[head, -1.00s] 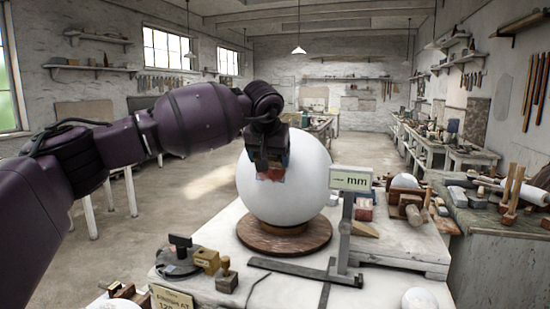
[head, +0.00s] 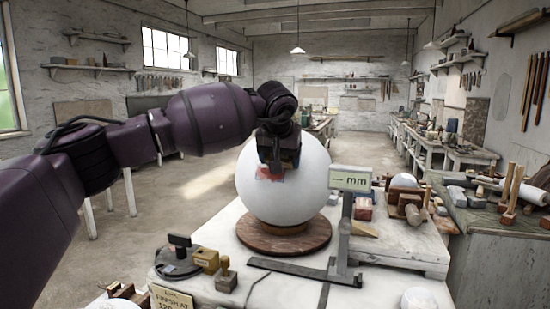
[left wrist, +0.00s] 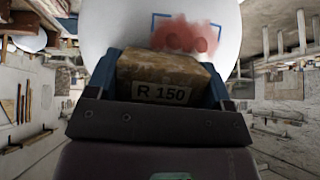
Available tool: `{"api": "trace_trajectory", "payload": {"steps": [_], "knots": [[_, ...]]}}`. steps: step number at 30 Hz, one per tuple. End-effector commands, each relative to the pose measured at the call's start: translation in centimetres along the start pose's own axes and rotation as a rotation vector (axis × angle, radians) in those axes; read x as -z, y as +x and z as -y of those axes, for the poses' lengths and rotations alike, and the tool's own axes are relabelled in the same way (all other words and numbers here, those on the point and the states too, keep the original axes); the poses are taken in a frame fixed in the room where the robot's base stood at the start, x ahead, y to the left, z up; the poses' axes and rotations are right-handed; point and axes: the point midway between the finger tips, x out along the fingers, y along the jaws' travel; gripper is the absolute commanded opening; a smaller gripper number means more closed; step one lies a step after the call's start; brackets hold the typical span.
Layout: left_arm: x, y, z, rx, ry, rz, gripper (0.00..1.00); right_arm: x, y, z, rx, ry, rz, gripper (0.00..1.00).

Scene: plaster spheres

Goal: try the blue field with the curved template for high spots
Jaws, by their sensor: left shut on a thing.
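A white plaster sphere (head: 305,195) sits on a round wooden base (head: 284,240). My left gripper (head: 278,160) is in front of its upper left side. In the left wrist view, the gripper (left wrist: 165,85) is shut on a tan block marked R 150 (left wrist: 165,78), the template. Beyond the block, the sphere (left wrist: 115,30) shows a blue corner line (left wrist: 156,17) and a red smear (left wrist: 185,36) with darker red spots. The rest of the blue field is hidden. I cannot tell whether the template touches the sphere. My right gripper is not in view.
A stand with an "mm" display (head: 350,180) stands close at the sphere's right, its foot reaching along the front. A round dark tool (head: 178,262) and small blocks (head: 206,260) lie front left. A card (head: 171,299) stands at the front edge.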

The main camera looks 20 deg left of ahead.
Motion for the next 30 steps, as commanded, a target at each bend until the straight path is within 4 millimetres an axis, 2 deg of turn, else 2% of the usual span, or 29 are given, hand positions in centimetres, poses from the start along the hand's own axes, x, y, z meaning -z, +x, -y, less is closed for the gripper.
{"api": "trace_trajectory", "payload": {"steps": [3, 12, 24, 30], "knots": [[0.0, 0.1, -0.7, -0.002, 0.002, 0.0, 0.49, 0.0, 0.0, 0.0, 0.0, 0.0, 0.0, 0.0], [-0.1, 0.1, -0.7, -0.002, 0.002, 0.001, 0.49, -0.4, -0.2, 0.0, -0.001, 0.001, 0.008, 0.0], [-0.5, -1.1, 1.3, -0.001, 0.001, 0.0, 0.49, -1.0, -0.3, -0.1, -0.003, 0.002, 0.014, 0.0], [-0.6, -1.2, 1.4, -0.002, 0.002, 0.001, 0.49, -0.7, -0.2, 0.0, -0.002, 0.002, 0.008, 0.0]]}}
